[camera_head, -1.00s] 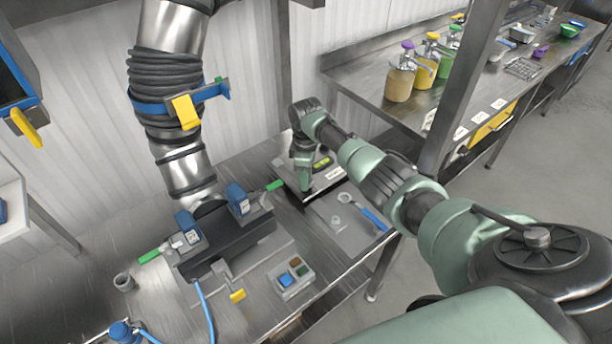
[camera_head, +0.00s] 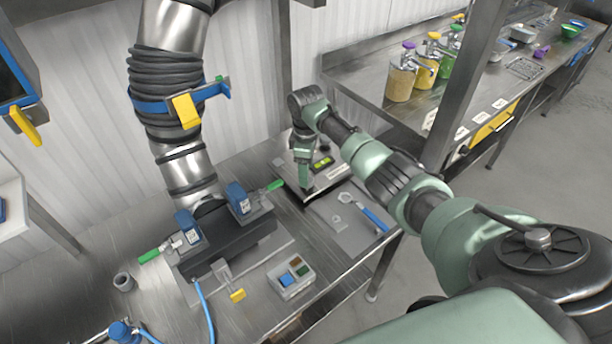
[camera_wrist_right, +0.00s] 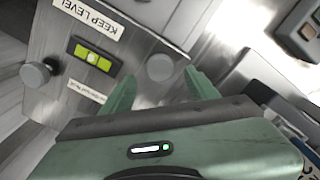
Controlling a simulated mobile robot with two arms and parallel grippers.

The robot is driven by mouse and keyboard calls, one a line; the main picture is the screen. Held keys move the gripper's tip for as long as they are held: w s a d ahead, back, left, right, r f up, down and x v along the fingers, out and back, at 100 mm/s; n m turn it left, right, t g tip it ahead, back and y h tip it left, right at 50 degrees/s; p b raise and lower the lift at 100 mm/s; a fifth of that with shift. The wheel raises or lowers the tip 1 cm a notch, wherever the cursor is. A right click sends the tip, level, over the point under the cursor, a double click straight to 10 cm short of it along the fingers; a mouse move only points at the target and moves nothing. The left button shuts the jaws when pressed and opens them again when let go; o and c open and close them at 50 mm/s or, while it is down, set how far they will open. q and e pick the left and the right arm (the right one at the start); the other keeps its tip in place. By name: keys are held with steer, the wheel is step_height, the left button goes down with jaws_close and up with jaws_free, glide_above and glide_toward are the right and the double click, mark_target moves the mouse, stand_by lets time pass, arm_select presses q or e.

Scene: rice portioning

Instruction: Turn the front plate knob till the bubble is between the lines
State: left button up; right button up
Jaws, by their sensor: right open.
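A steel plate (camera_wrist_right: 60,25) with a "KEEP LEVEL" label carries a yellow-green bubble vial (camera_wrist_right: 95,57). The pale bubble shows near the vial's middle, but its exact place against the lines is too small to tell. One round grey knob (camera_wrist_right: 160,67) lies in the gap between the fingertips of my right gripper (camera_wrist_right: 159,77). The fingers are open and stand apart from it on both sides. Another grey knob (camera_wrist_right: 37,75) is at the left in the wrist view. In the head view my right gripper (camera_head: 305,184) points down at the plate (camera_head: 335,175), beside the vial (camera_head: 322,162). My left gripper is not in view.
A blue-handled wrench (camera_head: 372,217) lies on a grey mat right of the plate. A dark clamp block (camera_head: 228,243) and a button box (camera_head: 290,280) are on the bench at left and front. A metal post (camera_head: 462,90) rises at right.

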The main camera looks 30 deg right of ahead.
step_height(320, 180, up, 5)
steer(key=shift+f+b, duration=0.1)
steer(key=shift+b, duration=0.35)
stand_by(0.3)
